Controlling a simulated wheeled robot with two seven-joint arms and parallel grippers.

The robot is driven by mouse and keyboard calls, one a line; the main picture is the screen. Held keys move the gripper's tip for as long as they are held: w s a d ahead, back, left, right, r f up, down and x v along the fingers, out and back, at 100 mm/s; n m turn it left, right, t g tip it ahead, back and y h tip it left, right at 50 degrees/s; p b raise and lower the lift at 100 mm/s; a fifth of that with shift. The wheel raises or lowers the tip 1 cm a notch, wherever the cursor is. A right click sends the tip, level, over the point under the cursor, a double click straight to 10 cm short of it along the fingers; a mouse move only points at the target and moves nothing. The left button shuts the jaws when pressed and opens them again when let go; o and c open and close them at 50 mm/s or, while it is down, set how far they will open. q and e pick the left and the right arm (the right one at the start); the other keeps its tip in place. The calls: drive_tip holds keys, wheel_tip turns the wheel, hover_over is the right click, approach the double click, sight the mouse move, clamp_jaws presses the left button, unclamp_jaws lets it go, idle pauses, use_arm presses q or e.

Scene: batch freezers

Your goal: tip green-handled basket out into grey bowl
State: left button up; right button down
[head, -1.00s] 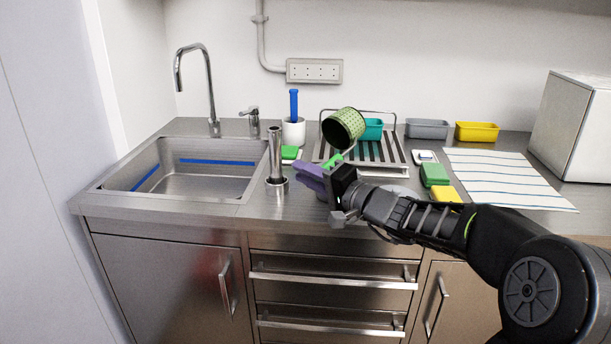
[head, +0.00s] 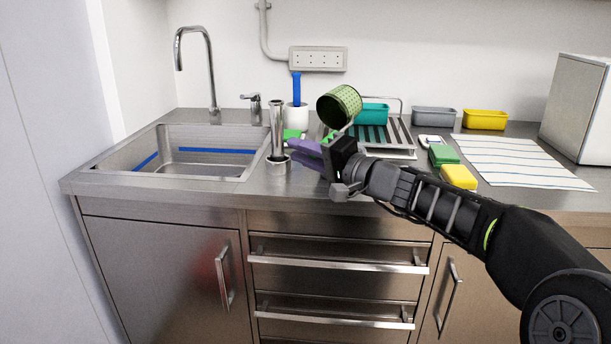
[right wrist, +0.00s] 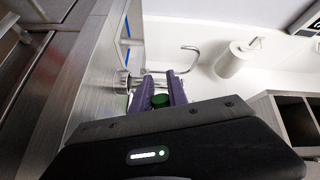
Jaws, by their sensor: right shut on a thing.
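The green-handled basket (head: 346,102) is a perforated, yellow-green cup, held tilted above the counter in the head view. Its dark open mouth faces left and slightly down. My right gripper (head: 306,152) has purple fingers and is shut on the basket's green handle, below the cup. In the right wrist view, the green handle (right wrist: 160,101) shows between the purple fingers (right wrist: 158,88); the cup does not show there. I cannot make out the grey bowl; my right gripper and forearm cover part of the counter. My left gripper is not in view.
The sink (head: 207,172) lies left, with a steel cylinder (head: 277,128) beside it. A white pot (head: 296,115) with a blue handle and a drying rack (head: 400,140) stand behind. Green (head: 443,155) and yellow (head: 459,177) blocks lie right, near a striped cloth (head: 525,162).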

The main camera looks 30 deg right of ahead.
use_arm(q)
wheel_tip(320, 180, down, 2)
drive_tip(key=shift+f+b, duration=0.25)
drive_tip(key=shift+b, duration=0.2)
use_arm(e)
drive_tip(key=shift+d+r, duration=0.75)
drive_tip(key=shift+d, duration=0.05)
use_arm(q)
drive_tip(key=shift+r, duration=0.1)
use_arm(e)
wheel_tip(320, 180, up, 16)
drive_tip(key=d+m+p, duration=0.2)
drive_tip(key=m+p, duration=0.8)
drive_tip(key=p, duration=2.1)
use_arm(q)
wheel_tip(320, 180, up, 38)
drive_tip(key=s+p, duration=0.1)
drive_tip(key=p, duration=0.7)
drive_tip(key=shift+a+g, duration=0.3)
use_arm(e)
drive_tip(key=w+d+r+m, duration=0.3)
drive_tip(key=d+r+m, duration=0.6)
drive_tip(key=d+m, duration=0.2)
drive_tip(key=shift+w+d+r+m+h, duration=0.15)
drive_tip(key=shift+d+r+m+h, duration=0.05)
drive_tip(key=shift+r+m+h, duration=0.2)
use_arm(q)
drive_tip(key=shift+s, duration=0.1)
